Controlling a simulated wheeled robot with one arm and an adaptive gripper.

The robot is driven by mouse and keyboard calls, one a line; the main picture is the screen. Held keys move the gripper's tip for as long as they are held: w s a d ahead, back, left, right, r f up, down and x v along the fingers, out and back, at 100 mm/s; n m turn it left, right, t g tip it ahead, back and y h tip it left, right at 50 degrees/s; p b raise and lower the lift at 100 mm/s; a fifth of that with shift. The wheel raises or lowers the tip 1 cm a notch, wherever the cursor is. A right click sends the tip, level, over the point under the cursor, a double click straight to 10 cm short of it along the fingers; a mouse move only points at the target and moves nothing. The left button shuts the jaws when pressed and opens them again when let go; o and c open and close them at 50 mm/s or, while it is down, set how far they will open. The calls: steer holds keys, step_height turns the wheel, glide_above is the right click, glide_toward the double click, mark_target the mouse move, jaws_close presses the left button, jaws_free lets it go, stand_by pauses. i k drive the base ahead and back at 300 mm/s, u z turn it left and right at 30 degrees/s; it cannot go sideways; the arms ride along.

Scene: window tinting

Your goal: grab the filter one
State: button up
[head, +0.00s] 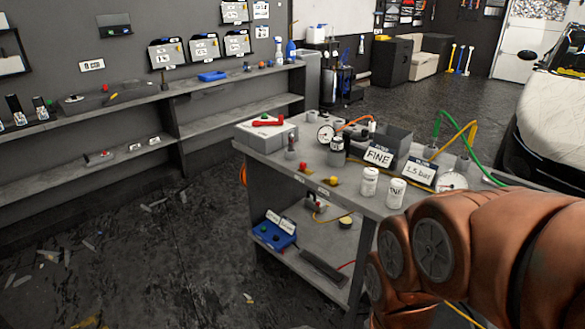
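On the workbench (300,176), two white cylinders with dark print stand side by side near the front right edge: one cylinder (369,183) and, to its right, a second cylinder (396,194). The print is too small to read surely. A dark canister (337,152) with a pale label stands further left. A card reading "FINE" (379,156) and a card reading "1.5 bar" (420,175) stand behind the cylinders. I cannot tell which item is the filter. My copper-coloured arm fills the lower right; my gripper is not in view.
A lower shelf holds a blue case (274,232). Wall shelves (230,90) run along the left. The dark floor at left has scattered scraps.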

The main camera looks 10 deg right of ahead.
mark_target(338, 143)
steer(key=z, duration=0.35)
steer(key=k, duration=0.3)
steer(key=u, duration=1.75)
steer(key=i, duration=1.55)
steer(key=z, duration=0.95)
steer(key=i, duration=1.15)
steer(key=z, duration=1)
